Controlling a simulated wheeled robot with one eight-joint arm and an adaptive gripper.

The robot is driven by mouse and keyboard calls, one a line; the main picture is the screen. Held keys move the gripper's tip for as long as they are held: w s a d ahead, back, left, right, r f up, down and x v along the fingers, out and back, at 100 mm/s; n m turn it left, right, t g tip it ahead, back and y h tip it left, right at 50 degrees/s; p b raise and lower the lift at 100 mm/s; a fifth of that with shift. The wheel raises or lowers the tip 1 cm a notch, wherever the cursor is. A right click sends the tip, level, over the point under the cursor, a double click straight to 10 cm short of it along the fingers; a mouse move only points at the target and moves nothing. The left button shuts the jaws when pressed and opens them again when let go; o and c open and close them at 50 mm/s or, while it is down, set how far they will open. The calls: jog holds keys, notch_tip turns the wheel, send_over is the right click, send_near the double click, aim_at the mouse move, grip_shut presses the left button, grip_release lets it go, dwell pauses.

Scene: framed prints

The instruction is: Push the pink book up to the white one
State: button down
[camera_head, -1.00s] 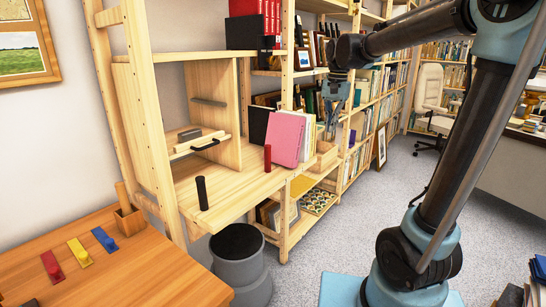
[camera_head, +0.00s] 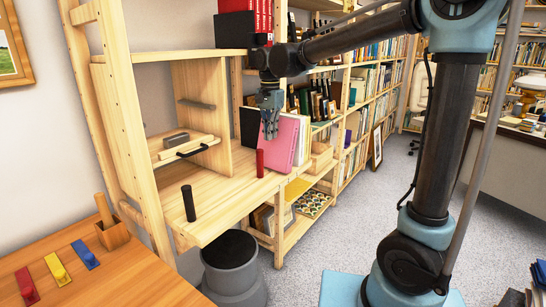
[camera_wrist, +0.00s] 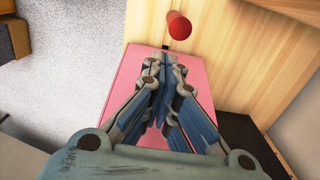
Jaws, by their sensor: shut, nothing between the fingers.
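The pink book (camera_head: 287,147) stands slightly tilted on the wooden shelf board, and its cover fills much of the wrist view (camera_wrist: 125,85). A white book (camera_head: 304,136) stands close to its right; I cannot tell whether they touch. My gripper (camera_head: 270,136) is shut and empty, pointing down at the upper left part of the pink book. In the wrist view, my shut fingertips (camera_wrist: 165,60) overlap the pink cover; contact cannot be told. The white book is not clear in the wrist view.
A red cylinder (camera_head: 260,163) stands in front of the pink book, and a black cylinder (camera_head: 188,203) nearer the board's front left. A black book (camera_head: 249,128) stands left of the pink one. A wooden panel with a handle (camera_head: 199,149) is further left.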

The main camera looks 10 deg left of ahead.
aim_at(273, 155)
jog(key=f, duration=1)
jog(key=shift+w+a, duration=0.15)
jog(key=shift+a, duration=0.25)
jog(key=shift+w, duration=0.1)
jog(key=shift+w+d, duration=0.3)
jog(key=shift+w, duration=0.3)
jog(key=shift+w+d, duration=0.25)
jog(key=shift+w, duration=0.35)
jog(key=shift+r, duration=0.15)
